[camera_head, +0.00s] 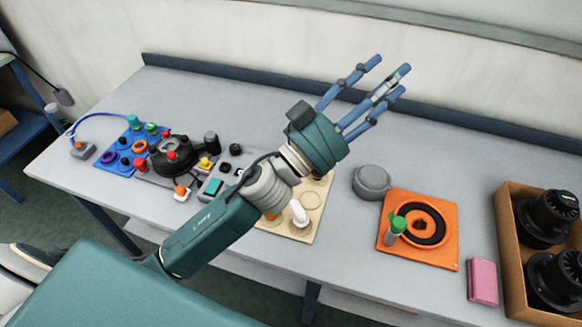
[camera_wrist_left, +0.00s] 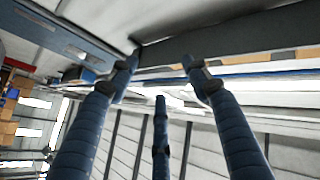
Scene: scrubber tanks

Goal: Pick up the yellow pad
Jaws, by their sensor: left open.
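I cannot make out a separate yellow pad in either view. A small yellow part (camera_head: 206,163) sits among the controls left of my left arm, and a pink pad-like block (camera_head: 482,281) lies at the right front of the table. My left gripper (camera_head: 388,76) is open and empty, held above the back middle of the table with its fingers pointing up and right. Its spread blue fingers also show in the left wrist view (camera_wrist_left: 160,75), with nothing between them. My left arm hides part of the table. My right gripper is not in view.
An orange plate (camera_head: 450,259) with a black ring and green-topped peg lies right of centre, beside a grey round cap (camera_head: 371,181). A cardboard box (camera_head: 512,265) holds black round parts. A beige board (camera_head: 322,205) lies partly under my arm. The back strip is clear.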

